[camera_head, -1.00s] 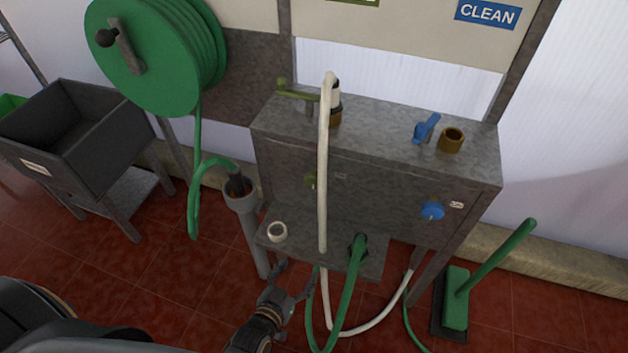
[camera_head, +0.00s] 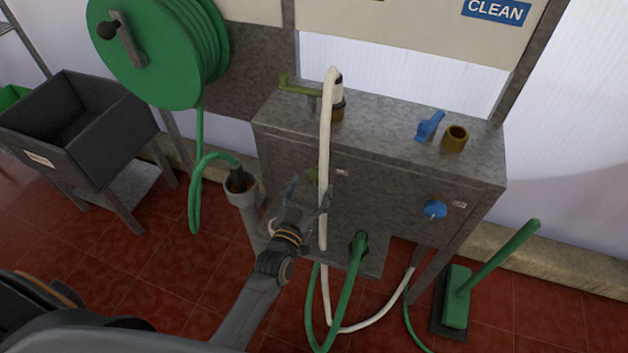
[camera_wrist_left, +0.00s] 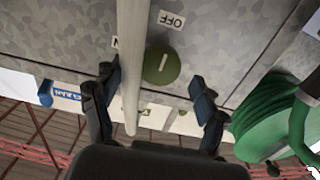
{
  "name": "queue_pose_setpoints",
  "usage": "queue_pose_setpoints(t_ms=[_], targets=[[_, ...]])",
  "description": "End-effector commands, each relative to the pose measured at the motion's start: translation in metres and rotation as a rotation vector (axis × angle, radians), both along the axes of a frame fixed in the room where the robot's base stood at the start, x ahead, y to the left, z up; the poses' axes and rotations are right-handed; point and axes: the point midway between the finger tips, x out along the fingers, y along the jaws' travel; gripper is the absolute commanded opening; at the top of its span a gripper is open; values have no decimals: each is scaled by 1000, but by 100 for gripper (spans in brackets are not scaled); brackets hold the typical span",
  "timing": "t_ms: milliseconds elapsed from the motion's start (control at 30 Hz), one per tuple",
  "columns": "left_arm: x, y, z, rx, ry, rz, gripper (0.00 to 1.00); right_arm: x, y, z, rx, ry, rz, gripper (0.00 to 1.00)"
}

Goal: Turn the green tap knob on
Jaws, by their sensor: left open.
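The green tap knob (camera_wrist_left: 161,66) is round and sits on the front of the grey metal cabinet (camera_head: 385,190). Its pale mark points toward the OFF label (camera_wrist_left: 172,20). In the head view only a bit of the green knob (camera_head: 311,174) shows, behind my gripper. My left gripper (camera_head: 310,191) is open in front of the cabinet. In the left wrist view its fingertips (camera_wrist_left: 155,84) stand apart on either side of the knob, not closed on it. The white hose (camera_wrist_left: 133,70) hangs between the fingers beside the knob and partly hides another label. My right gripper is out of view.
The cabinet top bears a green lever (camera_head: 298,89), a blue lever (camera_head: 430,126) and a brass fitting (camera_head: 454,138). A blue knob (camera_head: 434,209) is on the front right. A green hose (camera_head: 350,285) hangs below. A grey pipe (camera_head: 243,196) stands left.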

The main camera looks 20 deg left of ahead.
Motion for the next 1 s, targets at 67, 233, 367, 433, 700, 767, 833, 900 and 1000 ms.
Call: queue_pose_setpoints(t_ms=[67,233,367,433,700,767,833,900,1000], targets=[[11,0,0,0,-1,0,73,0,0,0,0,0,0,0],[24,-1,0,0,0,0,73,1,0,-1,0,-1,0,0],[26,-1,-1,0,2,0,73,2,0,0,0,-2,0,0],[26,-1,-1,0,2,0,73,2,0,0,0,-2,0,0],[26,-1,0,0,1,0,42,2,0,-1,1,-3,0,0],[25,-1,0,0,1,0,30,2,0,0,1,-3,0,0],[25,-1,0,0,1,0,19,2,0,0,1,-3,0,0],[25,-1,0,0,1,0,19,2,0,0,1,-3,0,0],[25,-1,0,-6,1,0,19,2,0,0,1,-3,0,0]])
